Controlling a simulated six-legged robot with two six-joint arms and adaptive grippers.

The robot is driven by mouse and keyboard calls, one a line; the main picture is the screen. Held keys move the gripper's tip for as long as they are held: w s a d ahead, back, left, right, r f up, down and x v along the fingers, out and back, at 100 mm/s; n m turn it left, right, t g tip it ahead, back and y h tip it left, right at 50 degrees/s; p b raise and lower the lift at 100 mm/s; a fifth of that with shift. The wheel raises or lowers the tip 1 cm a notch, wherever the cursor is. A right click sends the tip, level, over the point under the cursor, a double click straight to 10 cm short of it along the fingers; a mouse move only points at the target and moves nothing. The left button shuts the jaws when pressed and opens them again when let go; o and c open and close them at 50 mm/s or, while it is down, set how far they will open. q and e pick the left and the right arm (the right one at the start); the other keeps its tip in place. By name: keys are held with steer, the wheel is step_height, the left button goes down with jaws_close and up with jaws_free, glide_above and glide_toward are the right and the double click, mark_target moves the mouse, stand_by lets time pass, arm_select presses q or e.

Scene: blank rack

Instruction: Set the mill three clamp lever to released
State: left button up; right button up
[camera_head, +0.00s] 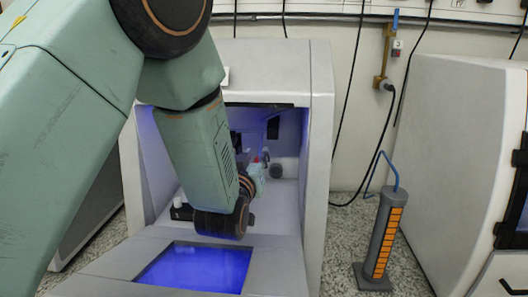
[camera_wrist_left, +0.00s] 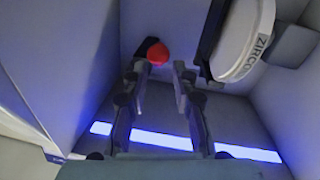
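The open milling machine (camera_head: 320,150) with a blue-lit chamber stands in the middle of the head view. My left arm reaches into the chamber, and its gripper (camera_head: 262,164) is small and partly hidden there. In the left wrist view a round red knob (camera_wrist_left: 158,53), which looks like the clamp lever's end, shows just beyond the fingertips, nearest the left one. The two fingers of my left gripper (camera_wrist_left: 160,72) stand apart with a gap between them. I cannot tell whether they touch the knob. The lever's shaft is hidden. My right gripper is not in view.
A white disc marked ZIRCO (camera_wrist_left: 243,40) in a dark holder sits close to the right of the fingers. Chamber walls enclose the gripper. A grey post with orange bars (camera_head: 382,240) stands right of the mill, and another machine (camera_head: 450,150) stands further right.

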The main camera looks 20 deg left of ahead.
arm_select(q)
steer(key=w, duration=0.7)
steer(key=shift+a+f, duration=0.4)
steer(key=shift+f, duration=0.05)
steer(key=shift+w+a+f, duration=0.15)
steer(key=shift+w, duration=0.05)
steer(key=c, duration=0.3)
jaws_close()
